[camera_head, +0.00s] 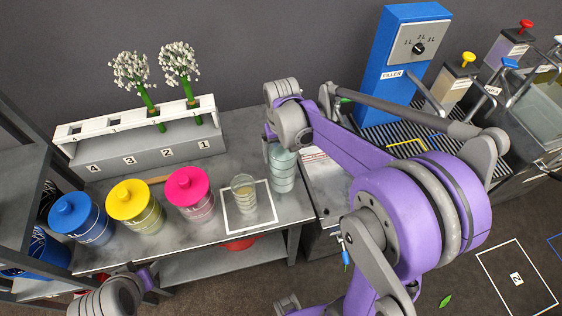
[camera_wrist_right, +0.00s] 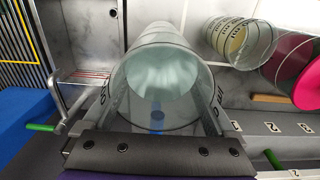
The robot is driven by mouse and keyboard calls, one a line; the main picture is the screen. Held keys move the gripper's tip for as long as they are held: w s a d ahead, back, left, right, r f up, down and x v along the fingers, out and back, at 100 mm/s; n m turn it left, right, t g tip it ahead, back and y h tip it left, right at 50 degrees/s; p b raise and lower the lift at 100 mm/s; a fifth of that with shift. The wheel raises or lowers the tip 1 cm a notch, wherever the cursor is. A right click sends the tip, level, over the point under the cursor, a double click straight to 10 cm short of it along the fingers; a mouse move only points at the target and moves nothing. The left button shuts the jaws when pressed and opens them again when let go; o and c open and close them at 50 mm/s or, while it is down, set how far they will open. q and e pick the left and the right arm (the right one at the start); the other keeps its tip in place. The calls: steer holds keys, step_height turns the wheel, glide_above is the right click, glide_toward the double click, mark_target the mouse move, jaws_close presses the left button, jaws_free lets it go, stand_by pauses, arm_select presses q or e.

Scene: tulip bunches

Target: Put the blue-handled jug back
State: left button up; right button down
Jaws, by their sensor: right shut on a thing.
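A clear graduated jug (camera_head: 283,172) with a pale bluish tint is at the right end of the grey counter. It fills the middle of the right wrist view (camera_wrist_right: 160,75). My right gripper (camera_wrist_right: 160,112) is shut on this jug, one finger on each side. In the head view my own wrist hides the jug's top and the gripper. I cannot tell whether the jug's base touches the counter. Part of my left arm shows at the lower left, but its gripper does not.
A second clear jug (camera_head: 243,192) with yellowish liquid stands in a white outline. Blue (camera_head: 78,217), yellow (camera_head: 134,207) and pink (camera_head: 190,192) lidded containers stand left of it. Behind is a numbered rack (camera_head: 150,148) with two flower bunches. The blue filler (camera_head: 402,60) stands right.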

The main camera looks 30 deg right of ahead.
steer(key=shift+w+f, duration=0.1)
steer(key=shift+f, duration=1.95)
steer(key=shift+f, duration=0.15)
jaws_free()
step_height(320, 180, up, 12)
steer(key=r, duration=0.1)
steer(key=s+a+f+n+t, duration=0.1)
steer(key=s+a+f+t, duration=0.1)
steer(key=s, duration=0.5)
steer(key=s+a+f+n+t, duration=0.1)
steer(key=s+a+f+t, duration=0.2)
steer(key=s+a, duration=0.2)
steer(key=shift+s+f+n+t+p, duration=0.2)
steer(key=shift+s+n+t+p, duration=0.15)
steer(key=shift+s, duration=1.05)
steer(key=shift+a, duration=0.1)
